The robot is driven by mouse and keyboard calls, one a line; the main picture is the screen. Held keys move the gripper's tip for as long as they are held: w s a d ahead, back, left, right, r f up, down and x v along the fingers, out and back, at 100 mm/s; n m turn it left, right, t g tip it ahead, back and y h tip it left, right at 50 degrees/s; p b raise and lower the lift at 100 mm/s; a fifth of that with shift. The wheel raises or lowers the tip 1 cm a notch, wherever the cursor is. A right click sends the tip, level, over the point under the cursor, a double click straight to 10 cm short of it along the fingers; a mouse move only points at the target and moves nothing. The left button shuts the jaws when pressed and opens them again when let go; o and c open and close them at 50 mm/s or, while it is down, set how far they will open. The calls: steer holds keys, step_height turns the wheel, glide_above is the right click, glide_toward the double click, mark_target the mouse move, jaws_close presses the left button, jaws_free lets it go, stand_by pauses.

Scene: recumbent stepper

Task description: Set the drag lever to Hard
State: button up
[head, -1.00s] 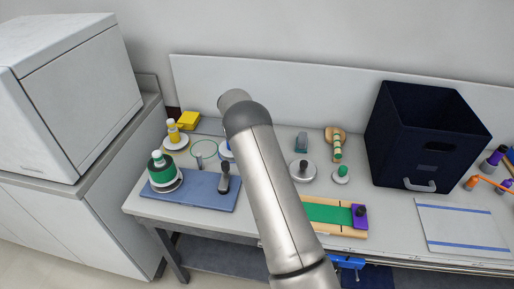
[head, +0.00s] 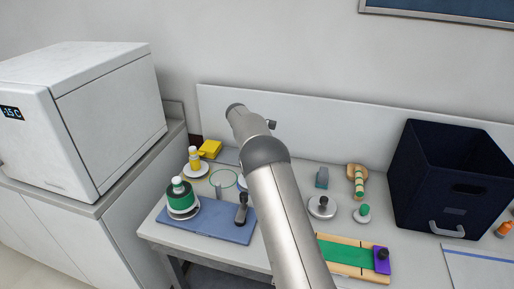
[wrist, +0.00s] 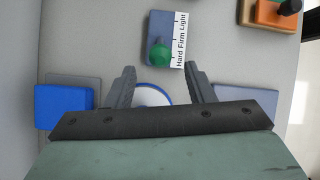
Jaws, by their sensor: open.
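In the wrist view, the drag lever is a green round knob (wrist: 160,54) on a blue-grey base (wrist: 160,24). A white label (wrist: 180,40) along the base's right side reads Hard, Firm, Light, with Hard at the lower end. The knob appears beside the Hard end, but it stands above the base, so its exact mark is unclear. My gripper (wrist: 159,75) is open and empty, its two fingers pointing toward the base, with the knob showing between and beyond their tips. I cannot pick out the lever with certainty in the head view, where my arm hides part of the table.
A blue mat (head: 205,224) with a green-and-white container (head: 180,197) lies left of my arm. A wooden track with a green strip (head: 345,254), a round grey disc (head: 322,208) and a dark bin (head: 440,190) are on the right. In the wrist view, a blue block (wrist: 63,106) is at left.

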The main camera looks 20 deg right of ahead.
steer(key=v, duration=0.8)
steer(key=shift+a+r+p, duration=0.15)
steer(key=shift+r+p, duration=0.25)
steer(key=shift+w, duration=0.1)
steer(key=s+a+r+m+t+y, duration=0.1)
steer(key=s+r+m+y, duration=0.2)
steer(key=s, duration=0.6)
steer(key=s+a+r+m+t, duration=0.1)
steer(key=s+r+m, duration=0.4)
steer(key=s, duration=0.4)
steer(key=s+a+f+m, duration=0.1)
steer(key=s+f+m, duration=0.1)
steer(key=s, duration=0.7)
steer(key=s+a+f+m+t+y, duration=0.1)
steer(key=s+f+m, duration=0.1)
steer(key=s, duration=0.6)
steer(key=s+a+f+m+y, duration=0.1)
steer(key=s+a+f+m, duration=0.1)
steer(key=s, duration=0.7)
steer(key=shift+s+f+t, duration=0.3)
steer(key=shift+f+t, duration=0.1)
steer(key=shift+f, duration=0.05)
